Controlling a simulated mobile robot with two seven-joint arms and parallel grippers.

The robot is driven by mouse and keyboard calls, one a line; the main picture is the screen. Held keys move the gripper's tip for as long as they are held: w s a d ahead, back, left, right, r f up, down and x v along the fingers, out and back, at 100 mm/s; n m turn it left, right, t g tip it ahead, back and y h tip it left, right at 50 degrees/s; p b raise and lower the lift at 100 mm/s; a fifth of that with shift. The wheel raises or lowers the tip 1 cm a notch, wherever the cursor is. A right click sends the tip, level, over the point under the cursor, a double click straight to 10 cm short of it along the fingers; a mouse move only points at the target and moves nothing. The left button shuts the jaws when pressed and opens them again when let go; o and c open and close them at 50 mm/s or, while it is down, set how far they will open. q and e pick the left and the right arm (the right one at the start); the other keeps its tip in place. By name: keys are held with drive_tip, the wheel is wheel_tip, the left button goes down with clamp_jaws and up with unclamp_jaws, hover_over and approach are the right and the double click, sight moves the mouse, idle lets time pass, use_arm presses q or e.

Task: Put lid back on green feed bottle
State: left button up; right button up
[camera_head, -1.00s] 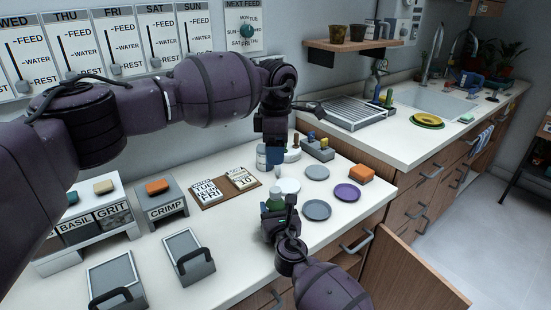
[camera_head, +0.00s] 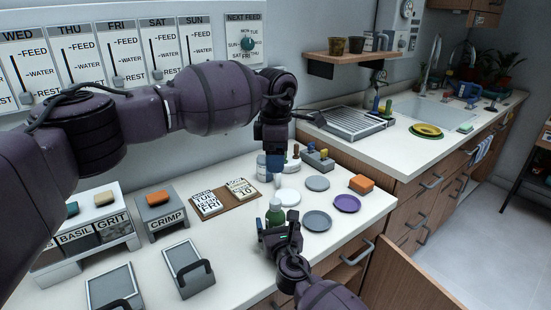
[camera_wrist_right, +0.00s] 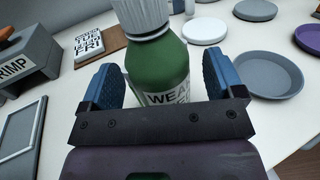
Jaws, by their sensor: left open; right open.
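The green feed bottle (camera_head: 275,215) stands upright on the counter. In the right wrist view the bottle (camera_wrist_right: 160,68) has a label reading "WEA". A pale ribbed lid (camera_wrist_right: 142,14) sits at the bottle's neck, its top cut off by the frame edge; I cannot tell how firmly it is seated. My right gripper (camera_wrist_right: 165,85) is open, with one blue finger on each side of the bottle; contact is unclear. My left gripper (camera_head: 274,170) is open, pointing down above and behind the bottle, apart from it.
A white disc (camera_head: 288,197), grey saucers (camera_head: 317,219) and a purple saucer (camera_head: 347,203) lie right of the bottle. An orange block (camera_head: 361,184) is farther right. A board with date cards (camera_head: 236,198) and the CRIMP box (camera_head: 158,212) stand left.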

drive_tip(key=p+v, duration=0.1)
drive_tip(key=v, duration=0.7)
drive_tip(key=shift+s+d+r+p, duration=0.1)
drive_tip(key=shift+s+r+p, duration=0.05)
drive_tip(key=shift+s+p, duration=0.25)
use_arm(q)
drive_tip(key=shift+t, duration=0.3)
drive_tip(key=r, duration=0.5)
drive_tip(key=shift+s+r, duration=0.2)
drive_tip(key=shift+s, duration=0.15)
use_arm(e)
drive_tip(key=shift+s, duration=0.35)
